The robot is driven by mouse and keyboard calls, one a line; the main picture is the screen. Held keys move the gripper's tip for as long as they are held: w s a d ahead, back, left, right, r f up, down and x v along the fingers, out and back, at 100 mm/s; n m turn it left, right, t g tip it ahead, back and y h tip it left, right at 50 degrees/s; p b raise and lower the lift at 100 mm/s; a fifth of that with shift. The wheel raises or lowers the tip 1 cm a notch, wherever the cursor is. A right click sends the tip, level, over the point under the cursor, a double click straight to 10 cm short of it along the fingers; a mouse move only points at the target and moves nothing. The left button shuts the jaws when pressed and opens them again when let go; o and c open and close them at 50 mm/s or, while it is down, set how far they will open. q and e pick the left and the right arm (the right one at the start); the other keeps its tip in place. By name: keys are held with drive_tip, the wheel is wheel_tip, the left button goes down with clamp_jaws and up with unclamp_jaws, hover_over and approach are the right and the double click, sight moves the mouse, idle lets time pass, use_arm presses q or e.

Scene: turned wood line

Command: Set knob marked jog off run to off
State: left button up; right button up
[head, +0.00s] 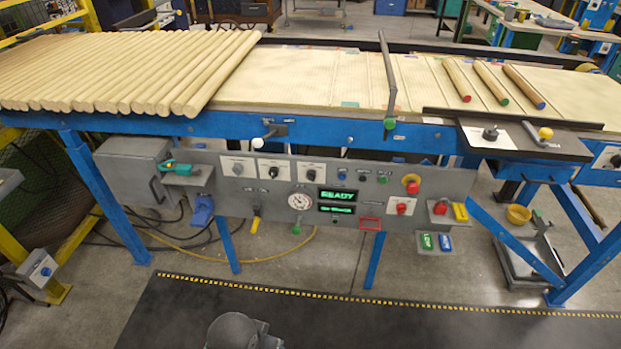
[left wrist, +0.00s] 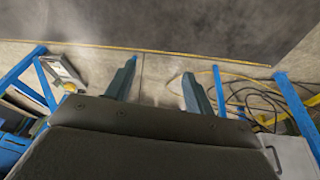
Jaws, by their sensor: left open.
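The control panel (head: 340,190) hangs under the front of the blue-framed table. A red knob on a white plate (head: 402,207) is at the panel's right, and another black knob (head: 490,133) is on the dark shelf. The lettering is too small to read, so I cannot tell which is marked jog off run. My left gripper (left wrist: 160,88) is open and empty over the floor in the left wrist view. My right gripper is not in view.
Wooden rods (head: 130,70) cover the table's left end. A black lever (head: 388,80) stands at mid table. A green-lit display (head: 338,196) reads READY. Hoses lie below.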

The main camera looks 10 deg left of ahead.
use_arm(q)
drive_tip(key=w+r+t, duration=0.1)
drive_tip(key=w+r, duration=0.3)
drive_tip(key=w, duration=0.3)
drive_tip(key=m+t+y+p, duration=0.2)
drive_tip(key=t+p, duration=0.1)
drive_tip(key=t, duration=1.1)
approach(311, 179)
drive_tip(key=w, duration=0.2)
drive_tip(key=shift+w+a+r+p, duration=0.1)
drive_tip(key=shift+w+p, duration=0.35)
drive_tip(key=shift+w, duration=1.5)
drive_tip(key=shift+w+r+p, duration=0.1)
drive_tip(key=shift+w+p, duration=0.3)
drive_tip(key=shift+w, duration=1.55)
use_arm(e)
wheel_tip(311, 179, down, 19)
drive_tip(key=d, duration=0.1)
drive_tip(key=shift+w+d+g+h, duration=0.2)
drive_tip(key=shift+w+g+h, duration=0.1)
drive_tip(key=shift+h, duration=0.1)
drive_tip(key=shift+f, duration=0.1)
use_arm(q)
drive_tip(key=c, duration=1)
